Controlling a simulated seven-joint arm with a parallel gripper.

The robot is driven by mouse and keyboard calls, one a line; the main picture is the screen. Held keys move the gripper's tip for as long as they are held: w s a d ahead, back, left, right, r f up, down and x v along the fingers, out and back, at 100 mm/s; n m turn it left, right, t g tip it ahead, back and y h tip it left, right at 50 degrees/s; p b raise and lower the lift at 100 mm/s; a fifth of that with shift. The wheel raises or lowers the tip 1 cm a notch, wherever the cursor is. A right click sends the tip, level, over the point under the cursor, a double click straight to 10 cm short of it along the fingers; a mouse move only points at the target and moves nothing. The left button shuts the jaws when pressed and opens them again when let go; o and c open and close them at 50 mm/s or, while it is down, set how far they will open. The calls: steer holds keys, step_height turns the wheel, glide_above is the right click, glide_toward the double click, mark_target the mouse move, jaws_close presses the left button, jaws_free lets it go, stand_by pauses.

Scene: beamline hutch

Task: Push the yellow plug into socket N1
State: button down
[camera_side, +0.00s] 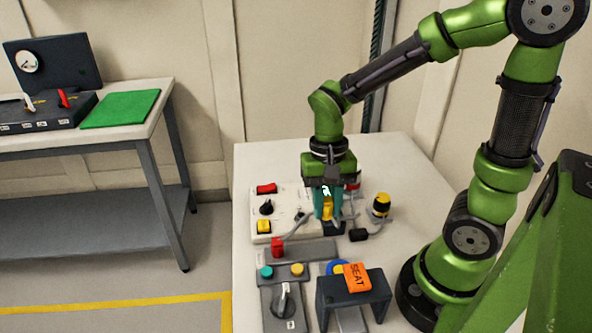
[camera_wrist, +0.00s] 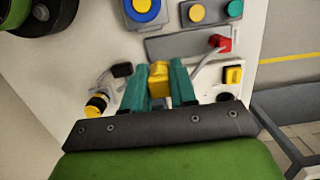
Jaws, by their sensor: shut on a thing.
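A yellow plug (camera_side: 327,208) is between the teal fingers of my gripper (camera_side: 327,212), which is shut on it. In the wrist view the yellow plug (camera_wrist: 159,80) shows between the two teal fingertips (camera_wrist: 160,72). The plug is low over the right part of the white panel (camera_side: 284,222), just above or at a dark block (camera_side: 333,229). My fingers hide the plug's lower end, so I cannot tell if it touches a socket. The N1 label is not readable.
The panel carries a red switch (camera_side: 267,188), a black knob (camera_side: 266,207) and a yellow square button (camera_side: 264,227). A red plug (camera_side: 277,247) on a grey cable is left of my gripper. A black-and-yellow cylinder (camera_side: 381,204) stands to the right. An orange SEAT tag (camera_side: 357,277) lies in front.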

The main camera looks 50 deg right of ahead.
steer(key=shift+f, duration=0.1)
glide_above(302, 217)
steer(key=shift+w+d+f, duration=0.1)
steer(key=shift+f, duration=1.35)
steer(key=shift+w+d+f, duration=0.1)
steer(key=shift+f, duration=1.3)
steer(key=shift+f, duration=0.55)
steer(key=c, duration=0.8)
jaws_free()
